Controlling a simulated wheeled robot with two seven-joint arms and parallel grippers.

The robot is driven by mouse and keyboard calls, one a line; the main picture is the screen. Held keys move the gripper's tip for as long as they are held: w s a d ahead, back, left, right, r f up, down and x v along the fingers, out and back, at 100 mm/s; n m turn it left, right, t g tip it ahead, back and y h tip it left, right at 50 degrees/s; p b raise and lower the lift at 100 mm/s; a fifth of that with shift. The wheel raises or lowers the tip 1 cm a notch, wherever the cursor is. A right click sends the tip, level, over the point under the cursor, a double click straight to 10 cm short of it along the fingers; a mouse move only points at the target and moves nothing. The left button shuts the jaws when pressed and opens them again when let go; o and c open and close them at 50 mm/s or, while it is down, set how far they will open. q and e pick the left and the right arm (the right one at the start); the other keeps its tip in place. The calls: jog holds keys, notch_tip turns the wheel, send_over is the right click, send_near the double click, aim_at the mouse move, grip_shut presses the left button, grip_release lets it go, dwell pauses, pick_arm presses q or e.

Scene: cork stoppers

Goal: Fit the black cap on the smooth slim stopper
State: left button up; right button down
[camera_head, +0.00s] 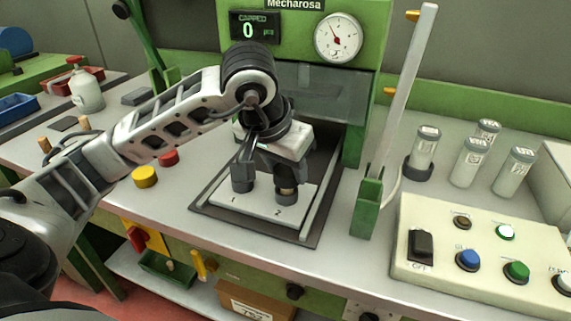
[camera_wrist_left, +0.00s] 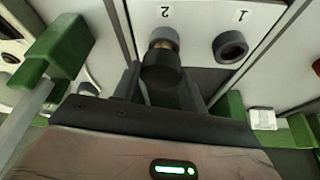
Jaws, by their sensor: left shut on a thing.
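My left gripper (camera_head: 285,178) reaches down over the grey plate (camera_head: 258,206) marked 1 and 2 in the green press. It is shut on the black cap (camera_wrist_left: 162,73), which sits between its fingers in the left wrist view. The cap is at position 2, over a stopper (camera_wrist_left: 164,44) of which only a brownish band shows. I cannot tell whether the cap is fully seated. My right gripper is out of view.
The press (camera_head: 365,100) stands behind, its counter reading 0. A green post with a tilted grey bar (camera_head: 369,205) rises to the right of the plate. A button panel (camera_head: 480,250) and several capped vials (camera_head: 470,160) are farther right. Yellow (camera_head: 145,177) and red buttons lie left.

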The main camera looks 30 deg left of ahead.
pick_arm(q)
jog(key=shift+f+b, duration=0.45)
jog(key=shift+b, duration=0.05)
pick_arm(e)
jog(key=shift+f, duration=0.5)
pick_arm(q)
jog(key=o, duration=1)
jog(key=p+v, duration=0.3)
jog(key=v, duration=1.3)
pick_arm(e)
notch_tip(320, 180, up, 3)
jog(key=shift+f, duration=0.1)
